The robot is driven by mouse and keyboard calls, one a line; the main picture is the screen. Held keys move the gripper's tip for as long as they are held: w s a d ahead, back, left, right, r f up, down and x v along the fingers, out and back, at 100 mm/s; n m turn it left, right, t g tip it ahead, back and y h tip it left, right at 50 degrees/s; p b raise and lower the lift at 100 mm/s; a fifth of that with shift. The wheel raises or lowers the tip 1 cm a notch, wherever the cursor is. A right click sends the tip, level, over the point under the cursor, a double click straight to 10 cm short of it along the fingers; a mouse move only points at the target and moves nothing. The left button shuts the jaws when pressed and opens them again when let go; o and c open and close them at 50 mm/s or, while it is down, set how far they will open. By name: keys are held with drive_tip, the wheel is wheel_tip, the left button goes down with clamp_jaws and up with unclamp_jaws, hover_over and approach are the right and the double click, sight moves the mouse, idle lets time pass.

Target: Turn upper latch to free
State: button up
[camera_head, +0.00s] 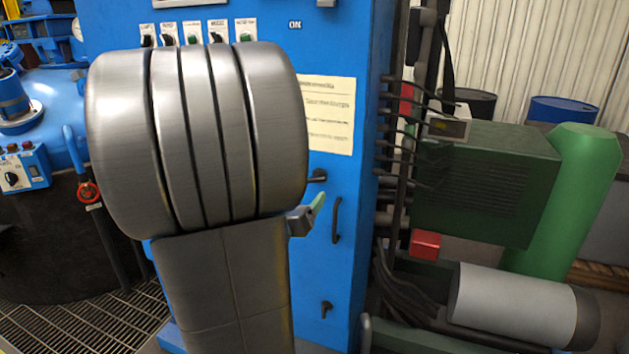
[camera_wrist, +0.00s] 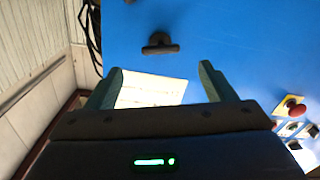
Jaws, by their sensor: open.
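The upper latch (camera_head: 317,176) is a small dark handle on the front of the blue cabinet (camera_head: 350,90), just below a paper notice. In the wrist view the upper latch (camera_wrist: 159,46) is a short, roughly horizontal bar on a round base, beyond the fingertips and between their lines. My gripper (camera_head: 318,203) shows partly in the head view, just below the latch; my arm hides the rest. In the wrist view my gripper (camera_wrist: 163,76) has its two green fingers spread wide, with nothing held and the latch apart from them.
The notice (camera_head: 328,115) is above the latch. A vertical handle (camera_head: 336,220) and a lower latch (camera_head: 327,308) are on the door below. Cables and a dark green box (camera_head: 490,185) stand right of the cabinet. A red button (camera_wrist: 291,104) shows in the wrist view.

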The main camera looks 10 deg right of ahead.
sight(316, 182)
drive_tip(key=x, duration=1)
